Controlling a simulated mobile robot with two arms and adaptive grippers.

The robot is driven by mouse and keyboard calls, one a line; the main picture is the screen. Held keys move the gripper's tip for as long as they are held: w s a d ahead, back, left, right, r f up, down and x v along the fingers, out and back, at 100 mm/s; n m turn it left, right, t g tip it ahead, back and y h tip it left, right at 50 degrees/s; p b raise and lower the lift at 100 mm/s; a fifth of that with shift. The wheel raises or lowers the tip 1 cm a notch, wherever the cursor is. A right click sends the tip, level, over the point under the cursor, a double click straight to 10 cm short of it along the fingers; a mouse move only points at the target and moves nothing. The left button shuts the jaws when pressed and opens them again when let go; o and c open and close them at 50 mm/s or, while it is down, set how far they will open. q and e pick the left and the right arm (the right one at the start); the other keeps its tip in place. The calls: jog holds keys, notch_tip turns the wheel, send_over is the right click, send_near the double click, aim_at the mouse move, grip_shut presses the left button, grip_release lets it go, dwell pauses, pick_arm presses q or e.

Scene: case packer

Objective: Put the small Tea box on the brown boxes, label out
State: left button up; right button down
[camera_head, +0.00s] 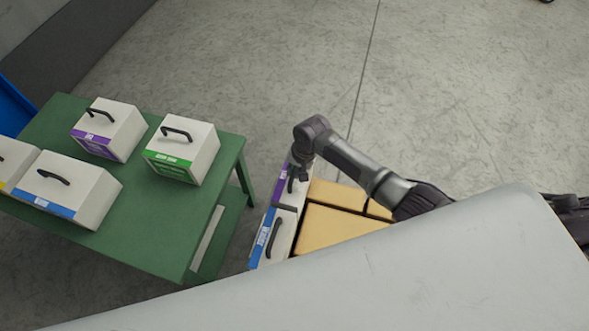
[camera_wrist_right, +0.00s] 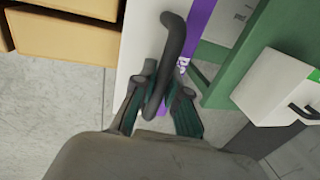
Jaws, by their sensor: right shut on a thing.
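My right gripper (camera_head: 303,172) is shut on the dark handle of a white box with a purple label (camera_head: 283,187). In the right wrist view the gripper (camera_wrist_right: 167,88) closes around this curved handle, and the box's white top (camera_wrist_right: 133,62) and purple edge (camera_wrist_right: 199,22) show. I cannot read whether its label says Tea. The box is upright at the left end of the brown boxes (camera_head: 340,228); I cannot tell whether it rests or hangs. The brown boxes (camera_wrist_right: 70,42) also show at the upper left of the wrist view. My left gripper is not in view.
A white box with a blue label (camera_head: 285,232) stands directly in front of the held box. A green table (camera_head: 150,240) on the left carries several white handled boxes, including a purple-labelled one (camera_head: 122,130) and a green-labelled one (camera_head: 203,155). Open floor lies behind.

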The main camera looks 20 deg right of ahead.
jog(key=shift+f, duration=0.3)
jog(key=c, duration=1.1)
grip_release()
jog(key=shift+f, duration=0.1)
jog(key=v, duration=1.2)
